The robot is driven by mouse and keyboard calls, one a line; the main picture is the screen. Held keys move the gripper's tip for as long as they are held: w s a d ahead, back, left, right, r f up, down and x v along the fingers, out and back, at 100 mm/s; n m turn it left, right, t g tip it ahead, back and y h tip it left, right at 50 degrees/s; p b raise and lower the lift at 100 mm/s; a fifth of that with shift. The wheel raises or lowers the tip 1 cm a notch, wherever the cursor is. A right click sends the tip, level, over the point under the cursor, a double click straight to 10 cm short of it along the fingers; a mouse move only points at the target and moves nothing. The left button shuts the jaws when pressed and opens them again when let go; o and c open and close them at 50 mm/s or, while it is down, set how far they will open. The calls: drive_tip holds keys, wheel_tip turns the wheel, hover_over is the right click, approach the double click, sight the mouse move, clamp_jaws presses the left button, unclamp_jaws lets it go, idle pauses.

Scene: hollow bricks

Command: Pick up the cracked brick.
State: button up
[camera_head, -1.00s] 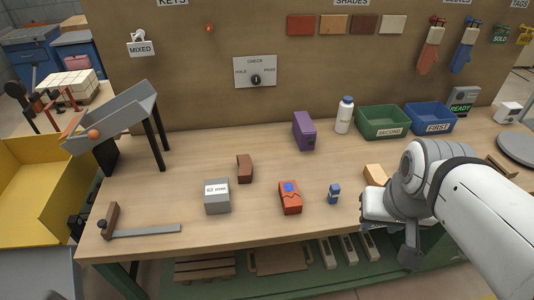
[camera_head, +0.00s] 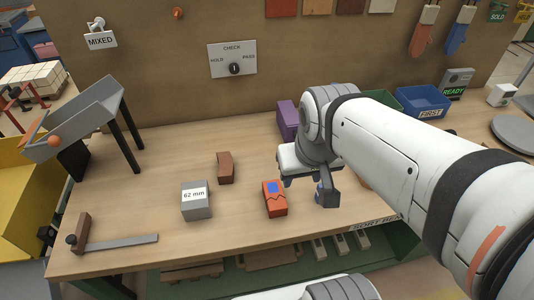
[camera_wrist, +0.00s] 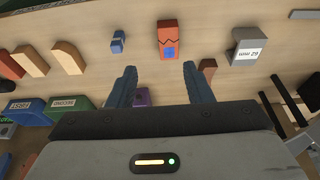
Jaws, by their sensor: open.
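The orange-red brick (camera_head: 274,201) with a blue patch and a jagged line across its face lies on the workbench, near the front middle. I take the jagged line as the crack. In the wrist view the brick (camera_wrist: 169,42) is whole in sight, ahead of and between the two blue fingers. My gripper (camera_wrist: 160,70) is open and empty, apart from the brick. In the head view my gripper hangs above the bench just up and right of the brick, and my arm hides part of the bench there.
A grey block marked 62 mm (camera_head: 196,201) and a brown brick (camera_head: 225,167) stand left of it. A small blue item (camera_wrist: 118,41) and several tan and orange bricks (camera_wrist: 35,61) lie on the other side. A purple block (camera_head: 288,119) stands behind. The bench's front left holds a gauge (camera_head: 120,243).

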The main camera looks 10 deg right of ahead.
sight(275, 194)
drive_tip(key=shift+o, duration=1.4)
drive_tip(key=shift+w+a+f+b, duration=0.3)
drive_tip(key=shift+w+a+f, duration=0.7)
drive_tip(key=o, duration=0.3)
drive_tip(key=w+f+g+b, duration=0.1)
drive_tip(key=w+f, duration=0.3)
drive_tip(key=shift+w+f, duration=0.25)
drive_tip(key=shift+o, duration=0.2)
drive_tip(key=w+f, duration=0.2)
drive_tip(key=f, duration=0.2)
drive_tip(key=w+f+g+b, duration=0.1)
drive_tip(key=w+f, duration=0.1)
drive_tip(key=f, duration=0.1)
drive_tip(key=w+f+g, duration=0.1)
drive_tip(key=w+f, duration=0.1)
drive_tip(key=f, duration=0.2)
drive_tip(key=shift+w+f, duration=0.35)
drive_tip(key=shift+w, duration=0.05)
drive_tip(key=shift+w+f, duration=0.2)
drive_tip(key=shift+f, duration=1.8)
drive_tip(key=shift+w+f, duration=0.2)
drive_tip(key=shift+f, duration=1.8)
